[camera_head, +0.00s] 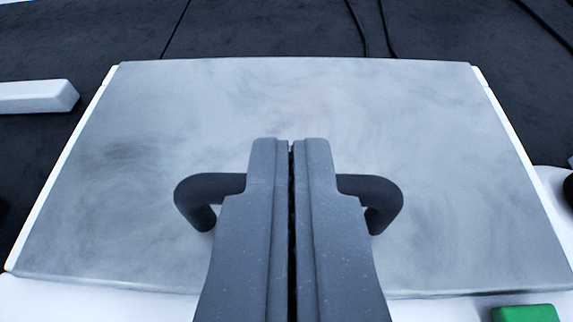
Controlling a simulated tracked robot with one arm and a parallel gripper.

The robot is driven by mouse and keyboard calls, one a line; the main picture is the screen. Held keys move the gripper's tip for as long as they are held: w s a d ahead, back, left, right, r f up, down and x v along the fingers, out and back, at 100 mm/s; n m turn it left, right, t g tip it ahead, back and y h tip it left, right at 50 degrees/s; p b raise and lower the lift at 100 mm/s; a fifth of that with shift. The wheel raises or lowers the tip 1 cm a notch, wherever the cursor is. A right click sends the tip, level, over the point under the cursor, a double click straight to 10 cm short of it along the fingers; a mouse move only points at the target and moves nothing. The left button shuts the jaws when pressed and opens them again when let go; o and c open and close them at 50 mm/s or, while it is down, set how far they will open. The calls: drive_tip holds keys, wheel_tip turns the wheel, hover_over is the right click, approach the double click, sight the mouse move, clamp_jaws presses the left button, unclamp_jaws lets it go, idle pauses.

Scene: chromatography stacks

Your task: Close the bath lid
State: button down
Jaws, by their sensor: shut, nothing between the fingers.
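The bath lid (430,130) is a grey, smudged flat panel that fills most of the view. It lies over the white bath body (60,195), whose white edges show along both sides and at the front. A dark handle (385,195) stands on the lid, and its middle is hidden behind my gripper (291,142). My gripper is shut and empty, with its fingers together over the middle of the lid. I cannot tell whether the fingers touch the lid or the handle.
A white bar-shaped object (38,96) lies at the left on the dark bench surface (260,28). Dark cables (372,25) run behind the lid. A green block (525,313) shows at the lower right corner. Dark rounded parts show at both side edges.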

drive_tip(key=shift+g, duration=0.5)
drive_tip(key=f, duration=0.2)
drive_tip(key=d+f, duration=0.1)
drive_tip(key=f, duration=0.1)
drive_tip(key=shift+s, duration=0.3)
drive_tip(key=shift+s+d+f, duration=0.1)
drive_tip(key=shift+f, duration=0.05)
drive_tip(key=shift+t, duration=0.5)
drive_tip(key=r, duration=0.5)
drive_tip(key=a+r+p, duration=0.1)
drive_tip(key=r, duration=0.1)
drive_tip(key=shift+s+r, duration=0.15)
drive_tip(key=shift+s, duration=0.2)
drive_tip(key=s+a+f+p, duration=0.1)
drive_tip(key=s+f, duration=0.3)
drive_tip(key=s, duration=0.3)
drive_tip(key=shift+s, duration=0.4)
